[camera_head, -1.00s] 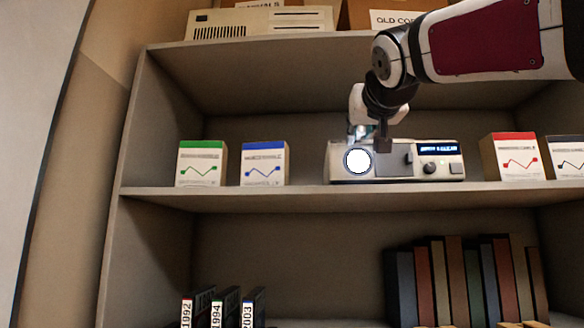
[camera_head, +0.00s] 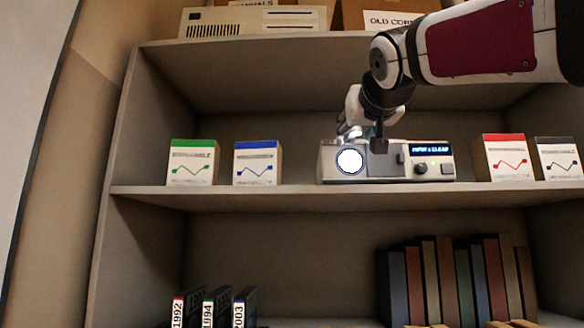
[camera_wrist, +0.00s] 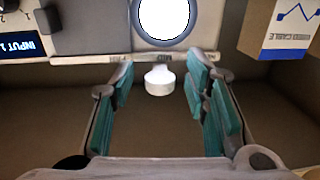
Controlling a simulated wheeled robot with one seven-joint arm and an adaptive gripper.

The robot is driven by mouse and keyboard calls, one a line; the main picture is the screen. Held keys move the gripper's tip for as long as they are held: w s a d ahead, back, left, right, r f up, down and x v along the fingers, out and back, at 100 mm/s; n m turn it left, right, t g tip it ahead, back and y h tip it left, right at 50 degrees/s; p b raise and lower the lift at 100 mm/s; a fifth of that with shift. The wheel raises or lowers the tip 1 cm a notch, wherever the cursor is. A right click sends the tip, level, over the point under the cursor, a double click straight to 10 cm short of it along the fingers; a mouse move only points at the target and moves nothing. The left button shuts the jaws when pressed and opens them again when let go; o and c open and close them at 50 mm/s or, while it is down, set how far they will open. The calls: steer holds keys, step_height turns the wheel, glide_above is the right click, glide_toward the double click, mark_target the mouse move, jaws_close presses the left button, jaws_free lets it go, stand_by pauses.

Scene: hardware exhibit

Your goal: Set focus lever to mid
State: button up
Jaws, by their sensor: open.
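The projector (camera_head: 436,169) stands on the upper shelf, with a bright round lens (camera_head: 350,161) at its left front. In the wrist view its lens (camera_wrist: 163,18) is at the top, and a pale strip with small lettering (camera_wrist: 100,59) runs along the body's edge. The focus lever (camera_wrist: 160,80), a white rounded knob, sticks out from this strip. My gripper (camera_wrist: 160,68) is open, with teal-padded fingers on either side of the knob and visible gaps to both. In the head view my gripper (camera_head: 350,132) is over the projector's top, above the lens.
A blue-labelled cable box (camera_head: 257,163) and a green-labelled box (camera_head: 192,163) stand left of the projector. Red (camera_head: 504,158) and black (camera_head: 558,159) boxes stand to its right. The upper shelf board (camera_head: 300,197) lies below, and the space above the projector is partly open.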

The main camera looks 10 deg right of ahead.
steer(key=shift+s, duration=0.1)
steer(key=s+a, duration=0.2)
steer(key=s, duration=0.9)
steer(key=shift+s+a, duration=0.15)
steer(key=shift+s, duration=0.15)
steer(key=shift+w+f, duration=0.1)
steer(key=c, duration=0.8)
steer(key=shift+w+f+m+p, duration=0.15)
steer(key=shift+f+m+p, duration=0.1)
steer(key=shift+m+p, duration=0.15)
jaws_close()
steer(key=w+d+m+y+p, duration=0.1)
steer(key=d+m+y+p, duration=0.45)
steer(key=m, duration=0.85)
steer(key=w+d+h+p, duration=0.1)
steer(key=w+p, duration=0.2)
steer(key=w, duration=0.7)
steer(key=shift+r, duration=0.45)
